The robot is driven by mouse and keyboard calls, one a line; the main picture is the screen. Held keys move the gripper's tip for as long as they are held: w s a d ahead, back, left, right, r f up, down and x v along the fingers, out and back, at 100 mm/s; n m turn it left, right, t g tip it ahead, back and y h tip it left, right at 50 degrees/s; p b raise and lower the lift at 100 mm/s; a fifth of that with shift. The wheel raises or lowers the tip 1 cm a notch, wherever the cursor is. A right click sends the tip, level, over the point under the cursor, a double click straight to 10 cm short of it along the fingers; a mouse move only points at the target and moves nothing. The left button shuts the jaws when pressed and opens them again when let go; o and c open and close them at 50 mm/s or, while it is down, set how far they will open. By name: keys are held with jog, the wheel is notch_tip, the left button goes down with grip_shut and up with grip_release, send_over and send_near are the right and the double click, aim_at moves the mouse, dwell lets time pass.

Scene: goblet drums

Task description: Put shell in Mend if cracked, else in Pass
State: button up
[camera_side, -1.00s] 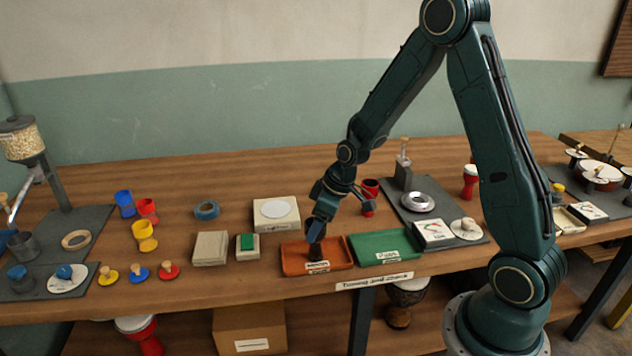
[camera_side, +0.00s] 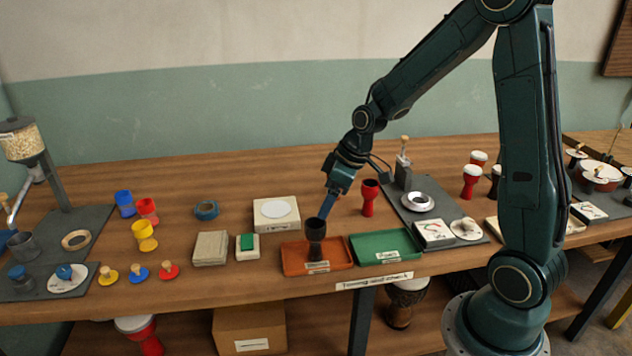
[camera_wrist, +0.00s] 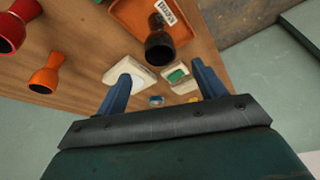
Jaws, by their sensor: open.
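The black goblet-shaped shell (camera_side: 316,240) stands upright in the orange tray (camera_side: 341,258); no crack can be made out at this size. In the wrist view the shell (camera_wrist: 160,48) is ahead of the fingers, with the tray (camera_wrist: 128,14) around its foot. My gripper (camera_side: 328,206) is open and empty, above and slightly right of the shell's rim. In the wrist view both blue fingers (camera_wrist: 161,70) are spread with nothing held between them. The green tray (camera_side: 384,244) beside it is empty. The tray labels are small; the green one seems to read Pass.
A pale box with a white disc (camera_side: 277,213) stands behind the orange tray. A red goblet shell (camera_side: 369,197) stands behind the green tray. A dark mat with instruments (camera_side: 430,200) lies to the right.

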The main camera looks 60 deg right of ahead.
dwell(0.4)
jog(key=s+a+r+m, duration=0.1)
jog(key=s+a+r, duration=0.2)
jog(key=s+r, duration=0.2)
jog(key=s+a+r+m+t+h, duration=0.1)
jog(key=s+a+r, duration=0.1)
jog(key=s+r, duration=0.3)
jog(key=s+a+r+m, duration=0.1)
jog(key=s+a+r, duration=0.2)
jog(key=s, duration=0.8)
jog(key=shift+a+r+m+t, duration=0.3)
jog(key=shift+r+m, duration=0.1)
jog(key=shift+r, duration=0.6)
jog(key=shift+w, duration=0.1)
